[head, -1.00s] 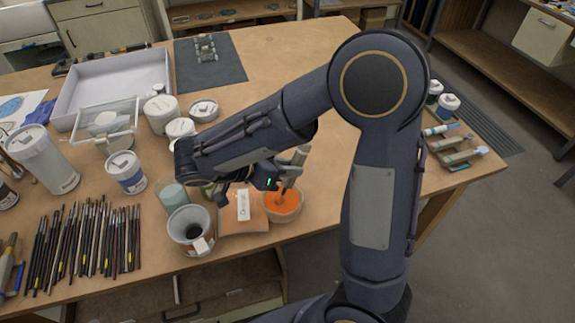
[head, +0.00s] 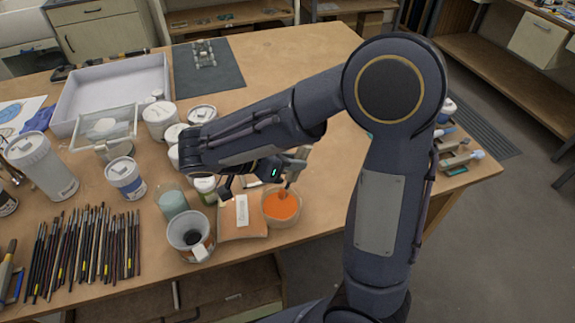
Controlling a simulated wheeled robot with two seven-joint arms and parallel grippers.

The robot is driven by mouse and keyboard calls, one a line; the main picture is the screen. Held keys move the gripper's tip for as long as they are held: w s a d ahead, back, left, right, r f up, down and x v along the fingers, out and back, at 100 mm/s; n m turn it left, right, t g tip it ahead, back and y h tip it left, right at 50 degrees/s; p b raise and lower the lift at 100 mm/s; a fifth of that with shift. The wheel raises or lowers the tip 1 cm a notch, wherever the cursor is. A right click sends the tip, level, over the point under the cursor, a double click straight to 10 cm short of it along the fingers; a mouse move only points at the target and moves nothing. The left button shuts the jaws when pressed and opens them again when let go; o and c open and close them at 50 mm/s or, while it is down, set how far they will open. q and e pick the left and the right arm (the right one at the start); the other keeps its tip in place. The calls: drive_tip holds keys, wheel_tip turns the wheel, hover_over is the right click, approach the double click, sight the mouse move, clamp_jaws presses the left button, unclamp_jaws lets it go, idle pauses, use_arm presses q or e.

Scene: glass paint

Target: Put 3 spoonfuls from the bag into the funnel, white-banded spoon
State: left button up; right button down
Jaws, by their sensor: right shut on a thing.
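My right gripper (head: 285,178) reaches in from the right over a round, open container of orange powder (head: 281,209). It is shut on a spoon (head: 299,160), whose pale handle end shows above the jaws. The spoon's lower end is at the orange powder, and its band cannot be made out. An orange-brown packet with a white label (head: 236,231) lies directly left of the round opening; I cannot tell whether the two are one bag. The grey funnel (head: 184,223) sits on a jar further left, with a dark hole in its middle. My left gripper is not in view.
Jars and a pale green glass (head: 172,201) crowd the area behind the funnel. Many brushes (head: 85,250) lie at the front left. A white tray (head: 108,92) and a dark mat (head: 207,66) are at the back. The table's front edge is close to the funnel.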

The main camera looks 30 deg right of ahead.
drive_tip(key=shift+w+d+r, duration=0.1)
drive_tip(key=shift+d+r, duration=0.2)
drive_tip(key=shift+r, duration=0.15)
drive_tip(key=shift+r+p, duration=1.05)
drive_tip(key=shift+r, duration=1.2)
